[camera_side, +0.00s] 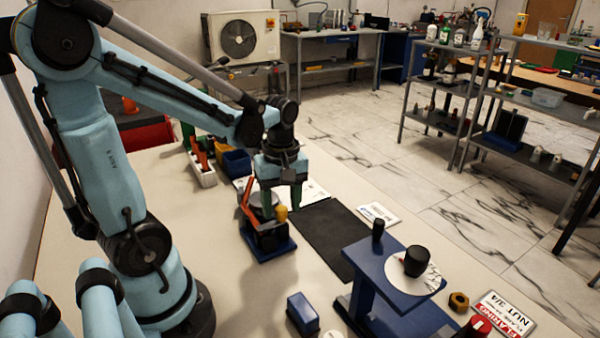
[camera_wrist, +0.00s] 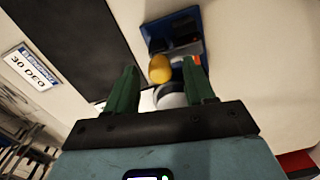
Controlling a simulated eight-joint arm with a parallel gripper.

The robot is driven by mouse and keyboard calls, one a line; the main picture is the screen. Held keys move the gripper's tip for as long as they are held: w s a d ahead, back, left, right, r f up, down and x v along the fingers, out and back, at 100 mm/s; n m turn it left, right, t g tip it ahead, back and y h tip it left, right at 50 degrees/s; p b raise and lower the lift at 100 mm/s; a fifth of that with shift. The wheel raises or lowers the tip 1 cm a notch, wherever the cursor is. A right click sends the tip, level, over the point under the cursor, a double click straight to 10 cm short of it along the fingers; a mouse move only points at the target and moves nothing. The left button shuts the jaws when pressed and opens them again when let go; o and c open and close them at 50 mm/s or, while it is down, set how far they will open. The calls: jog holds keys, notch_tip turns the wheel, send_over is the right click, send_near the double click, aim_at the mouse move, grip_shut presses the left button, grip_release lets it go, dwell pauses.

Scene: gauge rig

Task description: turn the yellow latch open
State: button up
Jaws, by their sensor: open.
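The yellow latch (camera_side: 282,213) is a small rounded knob on a dark device with a blue base (camera_side: 270,250) on the table. In the wrist view the yellow latch (camera_wrist: 160,68) shows between the two green fingertips, nearer the left one in depth I cannot judge. My gripper (camera_side: 280,203) is open, pointing down over the device, with its green fingers apart. In the wrist view my gripper (camera_wrist: 160,66) has a visible gap around the latch; contact cannot be told. A grey round part (camera_wrist: 172,97) of the device is partly hidden by my gripper.
An orange-red bar (camera_side: 247,203) stands at the device's left. A black mat (camera_side: 335,235) lies to its right. A blue stand with a white dial (camera_side: 412,275) is at front right, a small blue block (camera_side: 302,312) at the front.

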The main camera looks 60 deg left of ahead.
jog(key=shift+f, duration=0.1)
grip_shut()
dwell(0.3)
jog(key=shift+m, duration=0.3)
jog(key=m, duration=0.3)
jog(key=shift+m, duration=0.3)
jog(key=m, duration=0.4)
jog(key=shift+m, duration=0.3)
jog(key=m, duration=0.4)
jog(key=shift+m, duration=2.5)
